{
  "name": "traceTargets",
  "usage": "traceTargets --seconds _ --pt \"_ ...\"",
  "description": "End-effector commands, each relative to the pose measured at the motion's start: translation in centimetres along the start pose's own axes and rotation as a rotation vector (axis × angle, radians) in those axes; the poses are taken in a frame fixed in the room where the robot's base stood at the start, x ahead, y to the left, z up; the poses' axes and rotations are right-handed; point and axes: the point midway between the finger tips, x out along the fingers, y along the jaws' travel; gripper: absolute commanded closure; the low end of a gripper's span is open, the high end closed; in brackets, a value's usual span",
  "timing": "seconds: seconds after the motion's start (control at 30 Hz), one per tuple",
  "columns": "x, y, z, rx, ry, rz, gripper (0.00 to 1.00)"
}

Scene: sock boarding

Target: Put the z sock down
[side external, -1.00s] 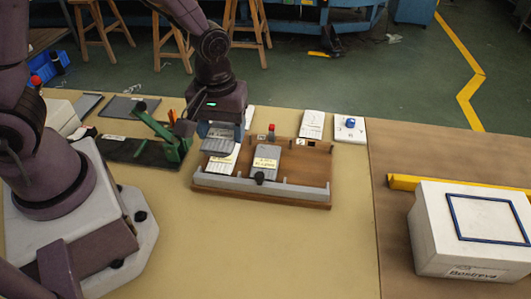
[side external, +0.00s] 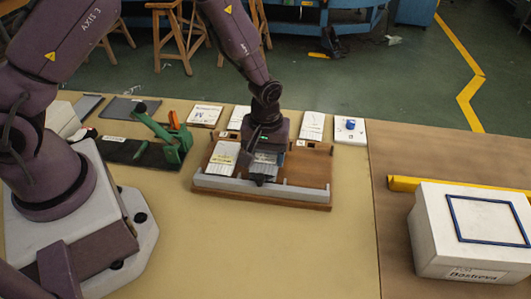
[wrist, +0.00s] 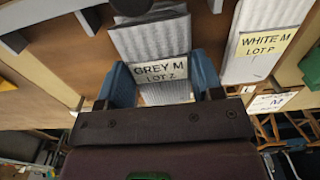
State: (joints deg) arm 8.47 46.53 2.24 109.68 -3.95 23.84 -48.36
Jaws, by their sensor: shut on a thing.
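The z sock (wrist: 161,71) is a grey ribbed piece labelled "GREY M LOT Z" in the wrist view. My gripper (wrist: 163,83) has its blue fingers shut on the sides of its labelled end. In the side external view my gripper (side external: 264,148) points down over the middle of the wooden tray (side external: 316,171), with part of the grey sock (side external: 265,170) showing below it. I cannot tell whether the sock rests on the tray or is slightly raised. A white sock labelled "WHITE M LOT P" (wrist: 261,42) lies beside it, on the left of the tray in the side view (side external: 222,158).
A grey rail (side external: 215,184) runs along the tray's front. The tray's right part is bare. Behind it lie white cards (side external: 311,126) and a pad with a blue button (side external: 350,130). A green clamp (side external: 165,138) stands left; a white box (side external: 473,230) sits far right.

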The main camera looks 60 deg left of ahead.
Motion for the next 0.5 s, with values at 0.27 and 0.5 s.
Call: traceTargets --seconds 0.27,0.5 --pt "0.23 0.0 0.0 0.0 0.0 0.0 0.62" --pt "0.23 0.01 -0.01 0.001 0.001 0.001 0.14"
